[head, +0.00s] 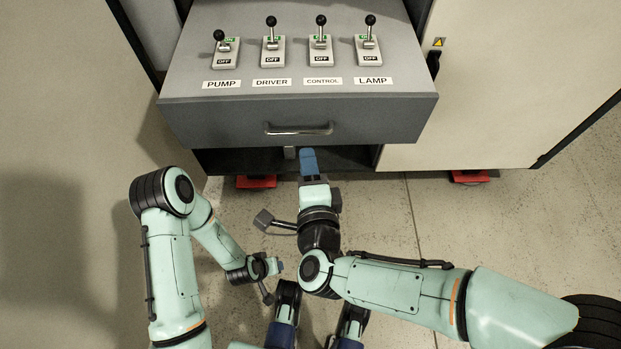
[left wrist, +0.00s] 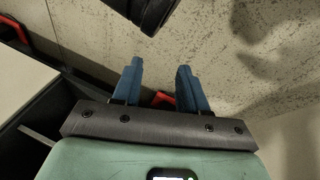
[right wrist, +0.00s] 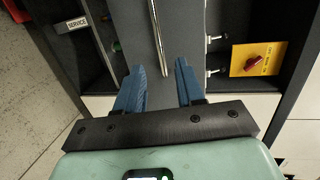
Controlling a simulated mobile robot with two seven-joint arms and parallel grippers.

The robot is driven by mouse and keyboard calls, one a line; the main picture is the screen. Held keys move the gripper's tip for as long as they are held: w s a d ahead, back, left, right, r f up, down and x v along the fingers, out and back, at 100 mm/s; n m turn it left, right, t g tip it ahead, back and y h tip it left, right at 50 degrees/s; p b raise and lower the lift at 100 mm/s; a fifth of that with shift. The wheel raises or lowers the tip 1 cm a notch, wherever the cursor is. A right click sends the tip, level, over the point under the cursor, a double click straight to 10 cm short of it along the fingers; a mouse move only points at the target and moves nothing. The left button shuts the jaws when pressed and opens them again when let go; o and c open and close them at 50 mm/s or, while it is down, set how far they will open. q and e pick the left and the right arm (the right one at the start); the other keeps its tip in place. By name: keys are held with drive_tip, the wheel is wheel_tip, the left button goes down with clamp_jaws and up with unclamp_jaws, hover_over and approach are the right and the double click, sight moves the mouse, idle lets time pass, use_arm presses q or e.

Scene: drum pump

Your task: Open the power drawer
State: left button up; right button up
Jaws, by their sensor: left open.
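The grey drawer (head: 200,121) juts out from the cabinet, with its silver bar handle (head: 298,130) on the front face. PUMP, DRIVER, CONTROL and LAMP levers stand on its top. My right gripper (head: 308,160) is just below and in front of the handle. In the right wrist view its blue fingers (right wrist: 160,88) are apart, with a silver bar beyond and partly between them; contact cannot be told. My left gripper (head: 278,265) is low, away from the drawer; the left wrist view shows its fingers (left wrist: 160,85) apart and empty.
A dark recess (head: 350,157) lies under the drawer. A pale cabinet door (head: 500,90) stands right, with red feet (head: 469,176) below it. The right wrist view shows a yellow plate with a red switch (right wrist: 262,59). Speckled floor (head: 450,215) is open at right.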

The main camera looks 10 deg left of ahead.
use_arm(q)
drive_tip(key=shift+s+d+r, duration=0.3)
drive_tip(key=shift+s, duration=0.35)
use_arm(e)
drive_tip(key=v, duration=0.4)
